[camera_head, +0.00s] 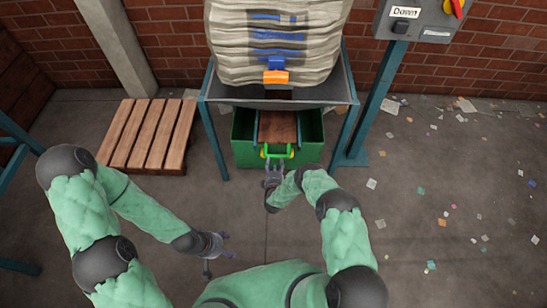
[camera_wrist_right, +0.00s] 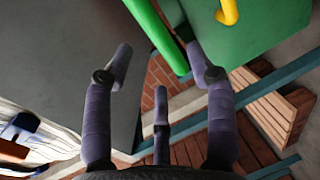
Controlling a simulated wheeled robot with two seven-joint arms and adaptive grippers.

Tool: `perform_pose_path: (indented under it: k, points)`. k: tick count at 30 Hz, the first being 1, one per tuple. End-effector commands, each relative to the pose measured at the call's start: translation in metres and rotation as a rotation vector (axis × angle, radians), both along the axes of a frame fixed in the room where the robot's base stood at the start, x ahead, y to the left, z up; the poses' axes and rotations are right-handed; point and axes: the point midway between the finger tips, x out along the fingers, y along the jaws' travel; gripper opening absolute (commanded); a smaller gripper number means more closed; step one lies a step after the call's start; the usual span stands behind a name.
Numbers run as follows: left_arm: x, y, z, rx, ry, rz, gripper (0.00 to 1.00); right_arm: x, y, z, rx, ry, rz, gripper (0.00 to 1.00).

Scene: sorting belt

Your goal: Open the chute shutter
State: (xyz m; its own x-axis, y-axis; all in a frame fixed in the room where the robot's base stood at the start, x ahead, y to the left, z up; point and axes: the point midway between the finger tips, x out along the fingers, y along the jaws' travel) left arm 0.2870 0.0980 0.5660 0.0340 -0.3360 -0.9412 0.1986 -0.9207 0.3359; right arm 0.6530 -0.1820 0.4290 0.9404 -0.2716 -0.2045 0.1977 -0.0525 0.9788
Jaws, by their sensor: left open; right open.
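The chute's grey hopper (camera_head: 347,92) stands on a blue frame. Below it, a brown plate (camera_head: 277,128), seemingly the shutter, lies between two blue rails above a green crate (camera_head: 242,153). A green handle (camera_head: 289,152) with yellow parts is at the plate's near end. My right gripper (camera_head: 273,171) is open just in front of this handle. In the right wrist view, the green handle bar (camera_wrist_right: 157,32) lies across the gap between the open fingers (camera_wrist_right: 158,65); contact is unclear. My left gripper (camera_head: 213,250) is open and empty above the floor at lower left.
A large tied sack (camera_head: 270,35) with an orange and blue piece (camera_head: 275,77) sits on the hopper. A wooden pallet (camera_head: 150,135) lies left. A control box (camera_head: 420,18) stands on a blue post at right. The floor at right holds scattered scraps.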

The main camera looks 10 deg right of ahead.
Motion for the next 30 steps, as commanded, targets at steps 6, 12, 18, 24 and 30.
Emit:
perform_pose_path:
  k: [6, 12, 18, 24, 30]
  points:
    - [0.000, 0.000, -0.021, 0.000, 0.000, 0.001, 0.72, 0.036, -0.010, -0.011, 0.000, -0.002, 0.000, 0.56]
    - [0.000, 0.000, -0.030, 0.000, 0.000, 0.001, 0.72, 0.055, -0.015, -0.015, 0.002, 0.000, 0.001, 0.56]
    - [0.000, 0.000, -0.031, 0.000, 0.000, 0.001, 0.72, 0.061, -0.017, -0.014, 0.002, 0.000, 0.001, 0.56]
    - [0.000, 0.000, -0.031, 0.000, 0.000, 0.001, 0.72, 0.061, -0.017, -0.014, 0.003, 0.001, 0.001, 0.56]
    - [0.000, 0.000, -0.031, 0.000, 0.000, 0.001, 0.72, 0.061, -0.017, -0.014, 0.003, 0.001, 0.001, 0.00]
